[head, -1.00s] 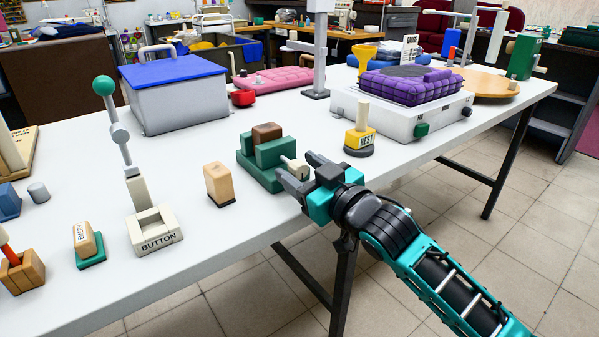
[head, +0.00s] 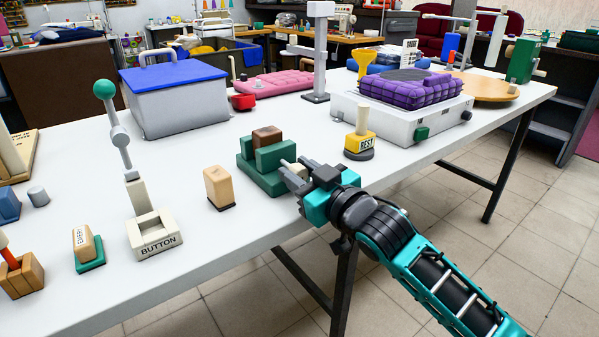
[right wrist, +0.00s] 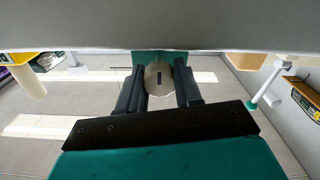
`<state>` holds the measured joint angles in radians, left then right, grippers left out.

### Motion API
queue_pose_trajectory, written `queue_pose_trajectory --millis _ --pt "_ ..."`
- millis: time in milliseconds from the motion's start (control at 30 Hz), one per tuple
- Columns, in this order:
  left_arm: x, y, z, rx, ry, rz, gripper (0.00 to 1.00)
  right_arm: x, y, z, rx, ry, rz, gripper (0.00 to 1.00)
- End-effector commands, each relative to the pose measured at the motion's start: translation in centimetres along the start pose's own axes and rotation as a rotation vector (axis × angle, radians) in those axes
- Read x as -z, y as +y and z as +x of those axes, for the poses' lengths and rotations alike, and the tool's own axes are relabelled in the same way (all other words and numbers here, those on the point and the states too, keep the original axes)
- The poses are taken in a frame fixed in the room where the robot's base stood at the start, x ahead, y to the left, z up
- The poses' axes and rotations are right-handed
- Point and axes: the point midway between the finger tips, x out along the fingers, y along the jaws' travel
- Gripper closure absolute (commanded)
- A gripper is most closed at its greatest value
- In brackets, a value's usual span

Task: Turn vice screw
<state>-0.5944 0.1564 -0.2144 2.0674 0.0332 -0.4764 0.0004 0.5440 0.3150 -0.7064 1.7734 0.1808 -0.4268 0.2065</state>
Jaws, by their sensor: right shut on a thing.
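The green vice (head: 259,176) stands near the table's front edge, with a brown block (head: 267,136) between its jaws. In the right wrist view the gripper (right wrist: 160,84) has a finger on each side of the knob. In the head view the fingers partly hide the knob. My left gripper is not in view.
A yellow stamp-like block (head: 359,141) on a dark base stands right of the vice. A tan block (head: 219,187) stands to its left. A white box with a purple quilted bag (head: 411,88) is behind right. The white table (head: 200,248) is bare in front of the tan block.

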Motion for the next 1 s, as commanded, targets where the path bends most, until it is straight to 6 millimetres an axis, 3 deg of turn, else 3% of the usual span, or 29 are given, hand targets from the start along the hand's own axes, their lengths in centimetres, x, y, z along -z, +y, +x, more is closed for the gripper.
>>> queue_pose_trajectory --millis 500,933,967,1000 --pt "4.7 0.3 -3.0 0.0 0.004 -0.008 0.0 0.4 0.1 0.0 0.001 -0.003 0.277 0.97" --pt "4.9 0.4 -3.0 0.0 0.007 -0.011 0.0 0.0 0.1 0.0 0.0 0.001 0.317 0.97" --pt "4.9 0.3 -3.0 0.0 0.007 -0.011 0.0 0.0 0.1 0.0 0.0 0.002 0.317 0.63" --pt "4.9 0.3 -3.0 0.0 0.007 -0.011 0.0 0.0 0.1 0.0 0.0 0.002 0.316 0.6"
